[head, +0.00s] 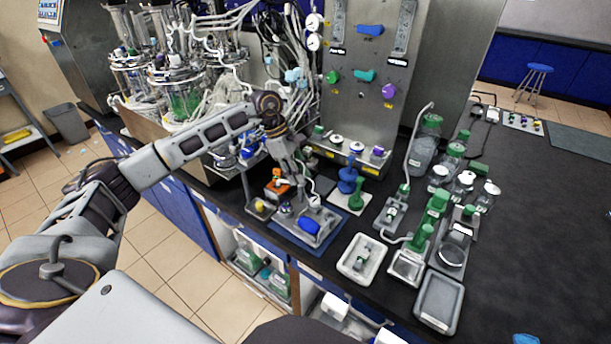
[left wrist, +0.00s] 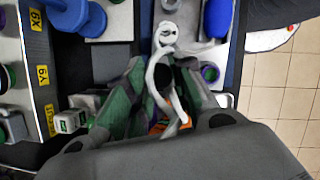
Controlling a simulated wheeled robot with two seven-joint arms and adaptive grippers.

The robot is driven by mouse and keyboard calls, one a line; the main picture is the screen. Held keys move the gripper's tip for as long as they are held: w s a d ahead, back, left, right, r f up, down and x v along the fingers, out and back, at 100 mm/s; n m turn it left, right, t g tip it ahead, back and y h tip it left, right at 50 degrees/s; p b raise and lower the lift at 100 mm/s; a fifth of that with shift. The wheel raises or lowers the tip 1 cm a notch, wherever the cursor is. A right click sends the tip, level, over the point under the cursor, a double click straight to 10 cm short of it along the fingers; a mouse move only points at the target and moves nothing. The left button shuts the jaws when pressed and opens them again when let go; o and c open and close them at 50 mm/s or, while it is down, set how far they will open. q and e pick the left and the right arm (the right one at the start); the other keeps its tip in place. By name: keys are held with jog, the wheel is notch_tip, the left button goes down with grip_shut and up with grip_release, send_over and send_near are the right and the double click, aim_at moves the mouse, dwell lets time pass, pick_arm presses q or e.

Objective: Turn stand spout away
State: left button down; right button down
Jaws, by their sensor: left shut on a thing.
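A white curved stand spout (left wrist: 157,72) shows between the fingers of my left gripper (left wrist: 160,95) in the left wrist view. It runs from a round white cap (left wrist: 166,33) back between the fingers. In the head view my left gripper (head: 291,178) points down over the stand at the bench's front edge. It is shut on the spout. The fingers hide part of the spout and the stand's lower parts. My right gripper is not in view.
Beside the spout is a grey tray with a blue piece (head: 309,225). Blue (head: 347,180) and green (head: 357,195) fittings stand close to its right. A white tray (head: 362,258) lies farther right. A steel panel (head: 365,80) rises behind. The bench's far right is mostly clear.

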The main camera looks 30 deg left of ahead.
pick_arm(q)
jog(key=shift+a, duration=0.1)
dwell(0.3)
jog(key=c, duration=1.2)
grip_release()
jog(key=v, duration=1.2)
